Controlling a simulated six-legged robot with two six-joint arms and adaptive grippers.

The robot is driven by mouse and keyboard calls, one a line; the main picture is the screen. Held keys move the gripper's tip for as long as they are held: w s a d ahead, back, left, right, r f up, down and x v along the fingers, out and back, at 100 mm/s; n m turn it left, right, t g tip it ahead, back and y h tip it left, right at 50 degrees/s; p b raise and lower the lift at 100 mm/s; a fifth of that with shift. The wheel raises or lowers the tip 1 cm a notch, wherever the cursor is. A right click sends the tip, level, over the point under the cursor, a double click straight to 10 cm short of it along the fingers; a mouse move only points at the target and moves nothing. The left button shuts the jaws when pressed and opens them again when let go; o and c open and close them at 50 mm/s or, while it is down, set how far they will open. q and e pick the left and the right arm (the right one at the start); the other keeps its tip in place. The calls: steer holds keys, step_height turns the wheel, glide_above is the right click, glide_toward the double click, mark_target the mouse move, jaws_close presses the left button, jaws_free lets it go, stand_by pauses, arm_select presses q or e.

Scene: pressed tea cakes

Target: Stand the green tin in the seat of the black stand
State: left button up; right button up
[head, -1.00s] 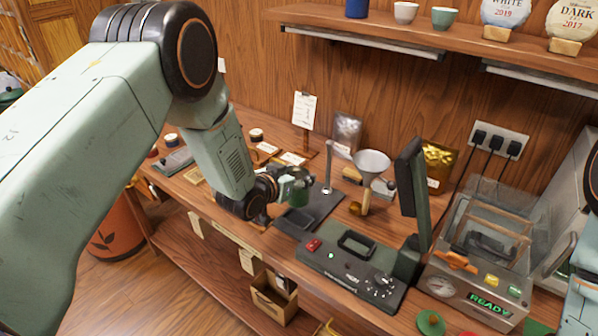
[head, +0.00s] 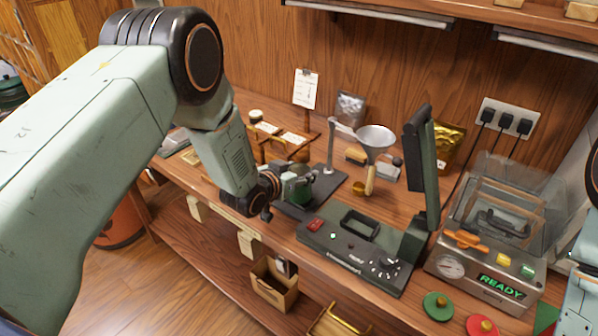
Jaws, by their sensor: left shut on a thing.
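My left gripper (head: 282,190) is shut on the green tin (head: 298,186), a small dark green container. The tin is upright or nearly so, at the left part of the black stand. The black stand has a flat dark base (head: 328,186) and a thin upright post (head: 330,152). The gripper and the tin cover the left part of the base and hide the seat. I cannot tell whether the tin touches the stand. Only a part of my right arm shows at the right edge; its gripper is out of view.
A black machine (head: 335,262) with a raised panel stands right of the stand. A clear-lidded machine (head: 480,270) reading READY is at right. Green (head: 438,306) and red (head: 481,325) discs lie in front.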

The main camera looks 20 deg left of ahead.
arm_select(q)
steer(key=shift+s+r, duration=0.2)
steer(key=shift+r, duration=0.05)
steer(key=shift+w+a+f, duration=0.15)
steer(key=shift+w+f, duration=0.05)
steer(key=shift+w, duration=0.05)
steer(key=shift+w+f, duration=0.15)
steer(key=shift+s, duration=0.2)
steer(key=o, duration=0.8)
steer(key=shift+c, duration=0.2)
steer(key=o, duration=0.5)
steer(key=shift+w, duration=0.15)
steer(key=shift+s, duration=0.25)
